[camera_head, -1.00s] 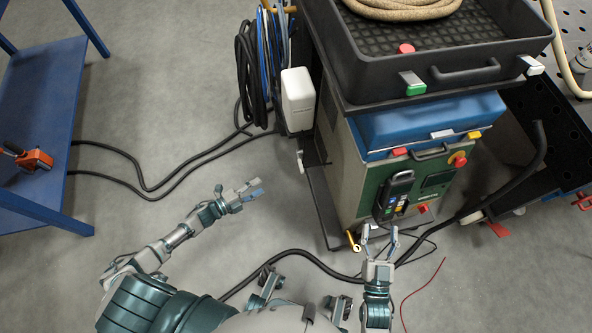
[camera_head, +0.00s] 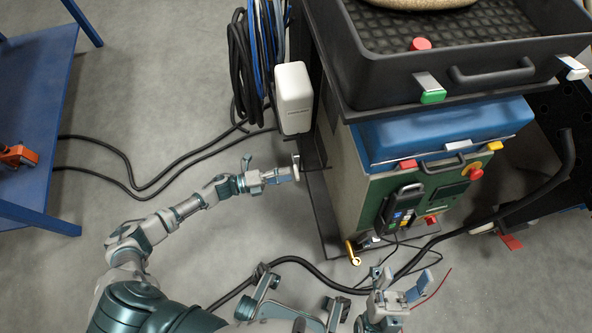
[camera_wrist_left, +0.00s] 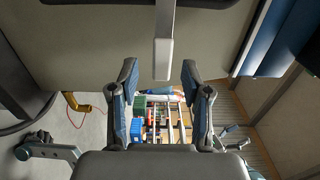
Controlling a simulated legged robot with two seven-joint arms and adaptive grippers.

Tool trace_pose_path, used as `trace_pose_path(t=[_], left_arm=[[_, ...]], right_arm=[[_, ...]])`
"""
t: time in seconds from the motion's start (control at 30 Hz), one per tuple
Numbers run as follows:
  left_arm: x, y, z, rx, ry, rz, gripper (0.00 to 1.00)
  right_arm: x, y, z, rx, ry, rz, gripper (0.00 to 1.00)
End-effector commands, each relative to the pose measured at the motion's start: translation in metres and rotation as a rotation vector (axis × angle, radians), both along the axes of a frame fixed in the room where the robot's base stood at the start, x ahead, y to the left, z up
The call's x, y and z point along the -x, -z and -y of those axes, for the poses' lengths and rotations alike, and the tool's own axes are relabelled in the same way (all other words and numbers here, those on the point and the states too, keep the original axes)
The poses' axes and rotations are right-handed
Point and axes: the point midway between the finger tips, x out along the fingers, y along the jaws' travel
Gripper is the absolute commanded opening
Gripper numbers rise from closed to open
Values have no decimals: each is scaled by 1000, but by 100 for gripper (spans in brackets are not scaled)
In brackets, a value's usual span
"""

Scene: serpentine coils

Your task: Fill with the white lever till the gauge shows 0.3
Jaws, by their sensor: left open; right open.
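The white lever (camera_head: 297,161) hangs below the white box (camera_head: 293,90) on the left side of the machine. In the left wrist view a pale lever bar (camera_wrist_left: 163,45) hangs down from the top, in line with the gap between my fingers. My left gripper (camera_head: 275,173) is open beside the lever's lower end; its fingers (camera_wrist_left: 160,82) also show in the left wrist view, with nothing between their tips. I cannot make out a gauge reading. My right gripper (camera_head: 401,284) is open and empty in front of the machine.
The grey and green machine (camera_head: 345,185) carries a blue lid and a black tray (camera_head: 375,88). Coiled hoses (camera_head: 240,70) hang left of the white box. A blue bench (camera_head: 40,130) stands at left.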

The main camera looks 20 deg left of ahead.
Motion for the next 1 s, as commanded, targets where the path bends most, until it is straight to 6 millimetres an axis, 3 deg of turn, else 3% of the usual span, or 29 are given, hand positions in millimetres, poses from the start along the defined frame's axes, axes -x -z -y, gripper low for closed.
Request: trace_pose_path(t=[0.2, 0.57, 0.6, 0.8, 1.0], left_arm=[[-17, 1, 26, 1, 2, 1, 48], [-21, 0, 29, 2, 0, 0, 48], [-21, 0, 30, 2, 0, 0, 45], [-21, 0, 31, 0, 0, 0, 0], [-20, 1, 32, 1, 2, -2, 0]], right_arm=[[5, 1, 2, -14, 2, 44, 67], [4, 0, -1, -14, 2, 51, 67], [4, 0, -1, -14, 2, 51, 67], [4, 0, -1, -15, 1, 51, 67], [3, 1, -1, -14, 2, 50, 67]])
